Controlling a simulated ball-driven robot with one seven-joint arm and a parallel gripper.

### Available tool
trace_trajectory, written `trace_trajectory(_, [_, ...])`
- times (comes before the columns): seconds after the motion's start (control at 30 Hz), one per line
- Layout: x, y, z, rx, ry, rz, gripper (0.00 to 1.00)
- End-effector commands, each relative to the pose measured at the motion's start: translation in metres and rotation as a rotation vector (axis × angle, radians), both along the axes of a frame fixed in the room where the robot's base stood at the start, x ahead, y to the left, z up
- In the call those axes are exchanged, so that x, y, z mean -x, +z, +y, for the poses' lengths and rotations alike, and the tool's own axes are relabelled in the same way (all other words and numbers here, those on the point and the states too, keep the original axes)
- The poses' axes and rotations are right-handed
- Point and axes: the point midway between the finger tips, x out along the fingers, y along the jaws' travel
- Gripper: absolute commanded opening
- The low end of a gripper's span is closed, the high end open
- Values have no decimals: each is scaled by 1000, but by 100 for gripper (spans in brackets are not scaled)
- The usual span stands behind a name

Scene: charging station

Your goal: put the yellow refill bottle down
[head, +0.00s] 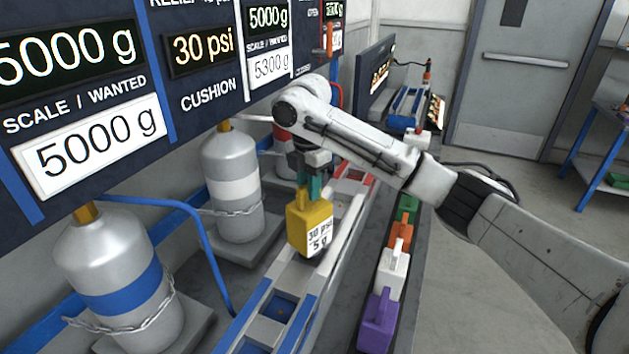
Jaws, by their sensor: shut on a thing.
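The yellow refill bottle (309,219) hangs upright below my gripper (314,182). Its white label reads "30 psi" and "5 g". My gripper is shut on the bottle's top, and its teal fingers show just above the yellow body. In the head view the bottle is in front of a white and blue rail (262,325) with square recesses. I cannot tell whether its base touches the rail or hangs above it. My arm reaches in from the right and hides part of the bench behind.
A row of purple (379,320), white (393,272), orange (400,236) and green (407,208) bottles stands right of the rail. Chained grey cylinders (231,185) stand at left under a display panel (190,45).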

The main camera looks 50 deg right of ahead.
Motion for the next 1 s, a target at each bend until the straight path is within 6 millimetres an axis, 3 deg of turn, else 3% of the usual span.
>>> trace_trajectory(0.3, [-3,-28,-1,2,1,-2,0])
trace_trajectory(0.73, [-3,-35,0,1,1,-3,0])
trace_trajectory(0.77, [-3,-37,0,0,1,0,26])
trace_trajectory(1.0, [-3,-36,0,0,1,0,49])
